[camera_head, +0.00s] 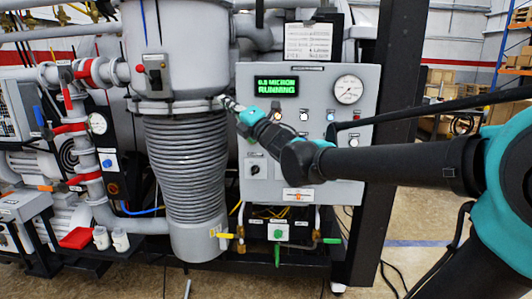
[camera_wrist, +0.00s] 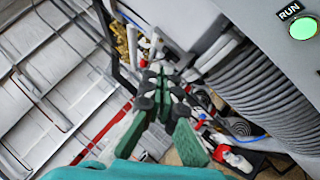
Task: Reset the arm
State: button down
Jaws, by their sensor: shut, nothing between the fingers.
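My arm reaches in from the right in the head view, across the front of the grey control panel (camera_head: 348,160). My gripper (camera_head: 228,102) is small there and points left, in front of the lower rim of the grey furnace cylinder (camera_head: 178,50). Whether it touches the rim cannot be told. In the wrist view my gripper (camera_wrist: 161,76) shows dark fingers with green parts, its tips together with nothing between them.
The panel's display (camera_head: 276,87) reads RUNNING in green, beside a round gauge (camera_head: 348,90). A ribbed grey bellows (camera_head: 188,165) stands left of the panel. A lit green RUN button (camera_wrist: 303,28) shows in the wrist view. Pipes and red-handled valves (camera_head: 75,128) crowd the left.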

jog(key=w+d+f+m+h, duration=0.3)
jog(key=d+f+m+h, duration=1.2)
jog(key=d+f+m, duration=0.7)
jog(key=s+d+f+m+g+h, duration=0.1)
jog(key=s+d+f+m+g, duration=0.2)
jog(key=f, duration=0.5)
jog(key=s+d+f+m+g+h, duration=0.1)
jog(key=s+d+f+g, duration=0.1)
jog(key=s+d+f, duration=0.4)
jog(key=s+f+m+g, duration=0.6)
jog(key=s+f, duration=0.6)
jog(key=s, duration=0.2)
jog(key=shift+s+f+y, duration=0.25)
jog(key=shift+f+y, duration=0.15)
jog(key=c, duration=2.3)
grip_release()
jog(key=shift+a, duration=0.1)
